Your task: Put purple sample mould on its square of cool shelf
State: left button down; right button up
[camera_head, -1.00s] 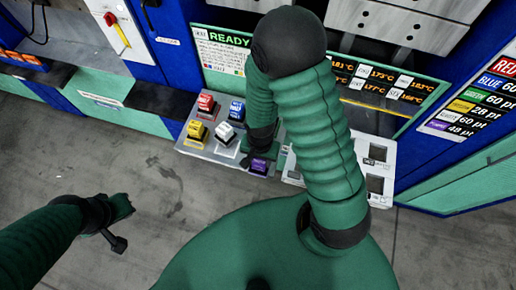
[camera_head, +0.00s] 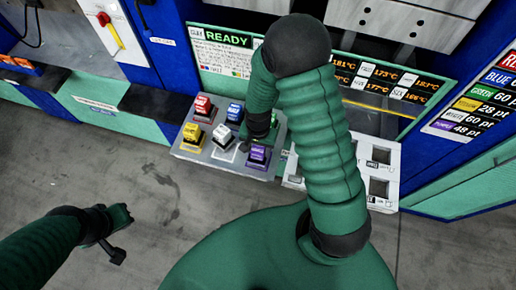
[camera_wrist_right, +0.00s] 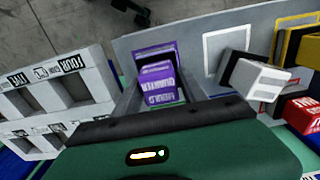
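The purple sample mould (camera_head: 258,155) sits at the front right of the grey cool shelf (camera_head: 190,151). In the right wrist view the mould (camera_wrist_right: 157,84) appears over its purple-outlined square, and part of that outline shows behind it. Exact seating is hard to tell. My right gripper (camera_head: 261,137) is just above and behind the mould in the head view. In the wrist view its fingers (camera_wrist_right: 158,95) are spread on either side of the mould, with gaps showing. My left gripper (camera_head: 118,232) is far left over the floor, away from the shelf; its fingers are unclear.
Red (camera_head: 202,107), blue (camera_head: 235,113), yellow (camera_head: 192,134) and white (camera_head: 223,134) moulds stand on the shelf. A pale outlined square (camera_wrist_right: 227,50) beside the purple mould is empty. A white rack with square openings (camera_head: 380,172) stands to the right. The press (camera_head: 400,30) is behind.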

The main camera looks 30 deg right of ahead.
jog(key=shift+o, duration=1.1)
jog(key=shift+d, duration=0.15)
jog(key=shift+s, duration=0.1)
notch_tip(320, 180, up, 12)
jog(key=s+a+r+n+t+b, duration=0.1)
jog(key=s+a+n, duration=0.3)
jog(key=n, duration=0.6)
jog(key=shift+a+r+t, duration=0.2)
jog(key=shift+a+t, duration=0.05)
jog(key=shift+t, duration=0.55)
jog(key=shift+s+r, duration=0.1)
jog(key=shift+s, duration=0.15)
jog(key=shift+w, duration=0.1)
